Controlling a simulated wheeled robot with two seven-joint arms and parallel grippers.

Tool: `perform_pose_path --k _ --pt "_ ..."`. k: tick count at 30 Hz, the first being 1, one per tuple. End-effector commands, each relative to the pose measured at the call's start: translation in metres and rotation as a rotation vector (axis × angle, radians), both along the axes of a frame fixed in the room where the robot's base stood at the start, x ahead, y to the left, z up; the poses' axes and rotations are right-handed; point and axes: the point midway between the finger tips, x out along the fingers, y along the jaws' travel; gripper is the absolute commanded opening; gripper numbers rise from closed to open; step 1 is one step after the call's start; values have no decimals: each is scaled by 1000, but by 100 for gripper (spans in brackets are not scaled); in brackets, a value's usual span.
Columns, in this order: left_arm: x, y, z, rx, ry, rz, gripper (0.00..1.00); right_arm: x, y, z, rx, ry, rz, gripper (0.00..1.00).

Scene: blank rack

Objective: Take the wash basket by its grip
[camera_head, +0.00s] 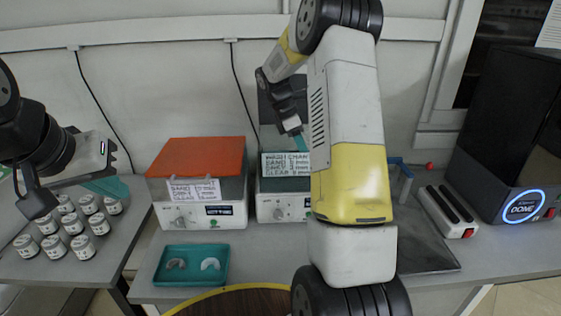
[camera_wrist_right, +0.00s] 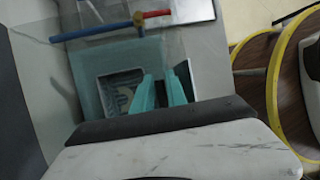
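In the right wrist view a clear teal-tinted tank holds what looks like the wash basket (camera_wrist_right: 122,92), a pale frame with blue lattice inside. A blue bar (camera_wrist_right: 95,32) with a red end lies beyond it. Part of a blue bar (camera_head: 398,162) also shows beside my right forearm in the head view. My right gripper (camera_wrist_right: 160,90) has two teal fingers apart over the basket area, with nothing seen between them. I cannot tell whether they touch the grip. My left gripper (camera_head: 108,187) is over the jars, far from the basket.
An orange-topped device (camera_head: 197,160) and a second labelled device (camera_head: 284,205) stand on the bench. A teal tray (camera_head: 191,279) lies in front. Several jars (camera_head: 83,247) stand at left. A black machine reading "DONE" (camera_head: 523,206) stands right.

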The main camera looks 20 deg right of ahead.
Motion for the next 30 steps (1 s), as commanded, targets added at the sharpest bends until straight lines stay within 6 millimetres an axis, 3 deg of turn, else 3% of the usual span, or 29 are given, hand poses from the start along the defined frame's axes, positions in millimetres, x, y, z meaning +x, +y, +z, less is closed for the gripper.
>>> perform_pose_path --k 2,5,30 --pt "0 0 0 0 0 0 0 0 0 0 0 0 0 18" --pt "0 0 0 0 0 0 0 0 0 0 0 0 0 0" --pt "0 0 0 0 0 0 0 0 0 1 0 0 0 0"
